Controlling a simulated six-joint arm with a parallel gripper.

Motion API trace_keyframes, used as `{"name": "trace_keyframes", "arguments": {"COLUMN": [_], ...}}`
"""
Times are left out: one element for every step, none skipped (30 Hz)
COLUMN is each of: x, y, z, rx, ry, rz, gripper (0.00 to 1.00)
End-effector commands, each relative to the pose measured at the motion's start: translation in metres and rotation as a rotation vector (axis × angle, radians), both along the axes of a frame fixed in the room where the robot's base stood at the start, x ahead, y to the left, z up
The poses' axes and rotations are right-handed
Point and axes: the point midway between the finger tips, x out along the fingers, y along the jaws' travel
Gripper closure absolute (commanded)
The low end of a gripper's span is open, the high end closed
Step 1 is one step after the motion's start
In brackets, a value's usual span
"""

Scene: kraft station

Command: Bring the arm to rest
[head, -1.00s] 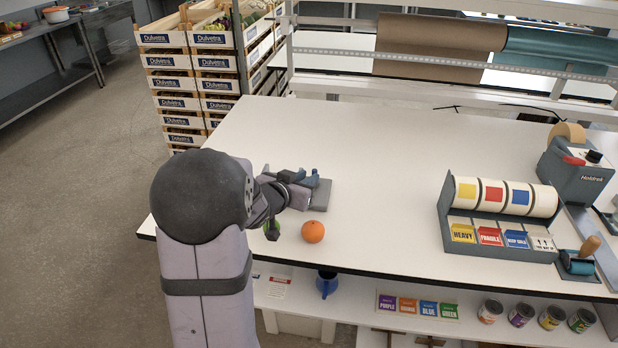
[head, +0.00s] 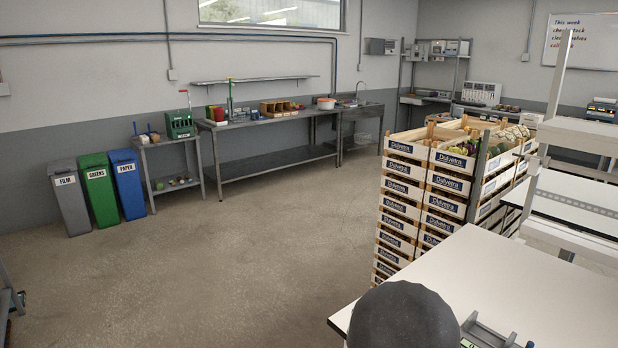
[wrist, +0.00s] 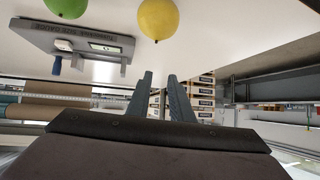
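My gripper (wrist: 160,88) shows in the wrist view with its two dark fingers apart and nothing between them. The wrist view is tilted, with the white table top along its upper part. A green round fruit (wrist: 67,6) and a yellow round fruit (wrist: 158,17) lie on that surface at the top edge, apart from the fingers. In the head view only a dark rounded part of my arm (head: 405,318) shows at the bottom; my gripper is out of that view.
Stacked Dulvetra crates (head: 410,190) stand beyond the table (head: 540,285). Bins (head: 98,190) and a steel bench (head: 275,120) line the wall; the floor between is clear.

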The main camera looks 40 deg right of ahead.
Motion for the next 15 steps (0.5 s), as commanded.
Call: {"name": "trace_keyframes", "arguments": {"x": [0.03, 0.045, 0.064, 0.077, 0.089, 0.103, 0.113, 0.121, 0.131, 0.137, 0.141, 0.144, 0.145, 0.144, 0.142], "y": [0.023, 0.038, 0.058, 0.074, 0.091, 0.115, 0.133, 0.152, 0.178, 0.198, 0.218, 0.245, 0.266, 0.287, 0.314], "z": [0.009, 0.009, 0.01, 0.01, 0.01, 0.011, 0.012, 0.012, 0.013, 0.014, 0.014, 0.016, 0.017, 0.018, 0.021], "rx": [0.036, 0.06, 0.094, 0.12, 0.146, 0.18, 0.206, 0.233, 0.268, 0.295, 0.322, 0.356, 0.383, 0.41, 0.443], "ry": [0.0, 0.004, 0.009, 0.015, 0.023, 0.037, 0.048, 0.062, 0.085, 0.102, 0.124, 0.156, 0.182, 0.212, 0.256], "rz": [0.087, 0.136, 0.201, 0.25, 0.298, 0.362, 0.41, 0.459, 0.525, 0.572, 0.621, 0.685, 0.732, 0.781, 0.843], "gripper": [0.8, 0.8, 0.8, 0.8, 0.8, 0.8, 0.8, 0.8, 0.8, 0.8, 0.8, 0.8, 0.8, 0.8, 0.8]}}
